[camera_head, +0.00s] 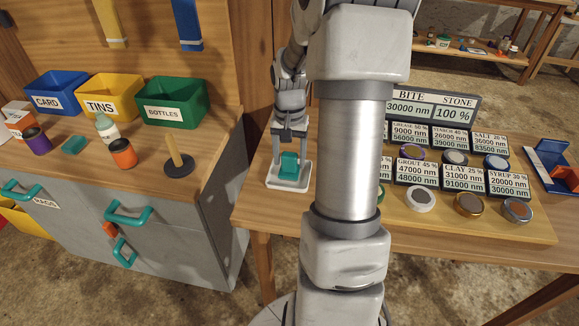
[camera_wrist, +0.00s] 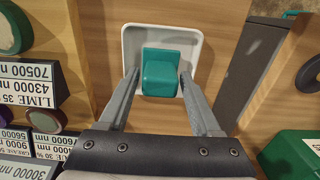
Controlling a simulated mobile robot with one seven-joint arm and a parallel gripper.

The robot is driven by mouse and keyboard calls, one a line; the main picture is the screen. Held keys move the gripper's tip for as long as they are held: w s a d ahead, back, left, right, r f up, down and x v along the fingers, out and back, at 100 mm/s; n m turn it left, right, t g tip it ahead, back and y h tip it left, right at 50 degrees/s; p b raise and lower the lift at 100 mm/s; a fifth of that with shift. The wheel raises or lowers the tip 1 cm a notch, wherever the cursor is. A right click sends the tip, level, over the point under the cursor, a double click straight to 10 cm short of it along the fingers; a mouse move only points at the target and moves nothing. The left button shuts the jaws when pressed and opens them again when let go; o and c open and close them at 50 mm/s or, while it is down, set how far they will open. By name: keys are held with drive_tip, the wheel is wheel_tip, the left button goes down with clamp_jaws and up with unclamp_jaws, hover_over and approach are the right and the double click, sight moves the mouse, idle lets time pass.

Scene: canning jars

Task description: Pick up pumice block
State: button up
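A teal block (camera_head: 289,168), which I take to be the pumice block, sits in a shallow white tray (camera_head: 274,183) on the wooden table. In the wrist view the block (camera_wrist: 161,72) lies between the fingertips, inside the white tray (camera_wrist: 196,38). My gripper (camera_head: 289,156) is open above the tray, fingers pointing down at it. In the wrist view my gripper (camera_wrist: 160,76) has one finger on each side of the block, with a visible gap on both sides. It holds nothing.
Labelled jar lids (camera_head: 420,199) and sign plates (camera_head: 462,178) stand on a board to the right. A left cabinet holds bins, including a green bin (camera_head: 172,101), several jars and another teal piece (camera_head: 74,145). A gap separates cabinet and table.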

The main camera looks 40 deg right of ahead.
clamp_jaws()
drive_tip(key=shift+r, duration=0.15)
